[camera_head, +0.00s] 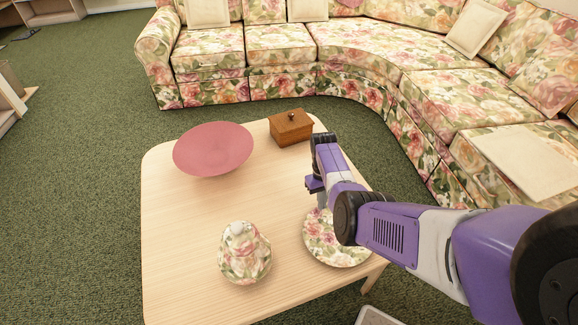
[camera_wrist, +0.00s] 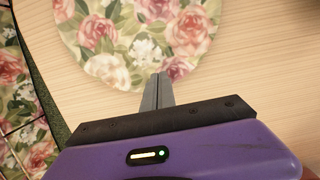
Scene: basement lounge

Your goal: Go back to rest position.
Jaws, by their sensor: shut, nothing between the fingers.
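My gripper (camera_wrist: 158,90) is shut and empty in the wrist view. Its fingertips show against the near edge of a floral plate (camera_wrist: 135,40); I cannot tell the height between them. In the head view my purple arm reaches in from the right over the table, and the floral plate (camera_head: 325,243) lies partly behind it at the table's right side.
The light wood table (camera_head: 185,240) also bears a pink bowl (camera_head: 213,148), a wooden box with a knob (camera_head: 291,128) and a floral lidded jar (camera_head: 244,255). A floral corner sofa (camera_head: 350,50) curves behind and to the right. Green carpet (camera_head: 80,120) is open at left.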

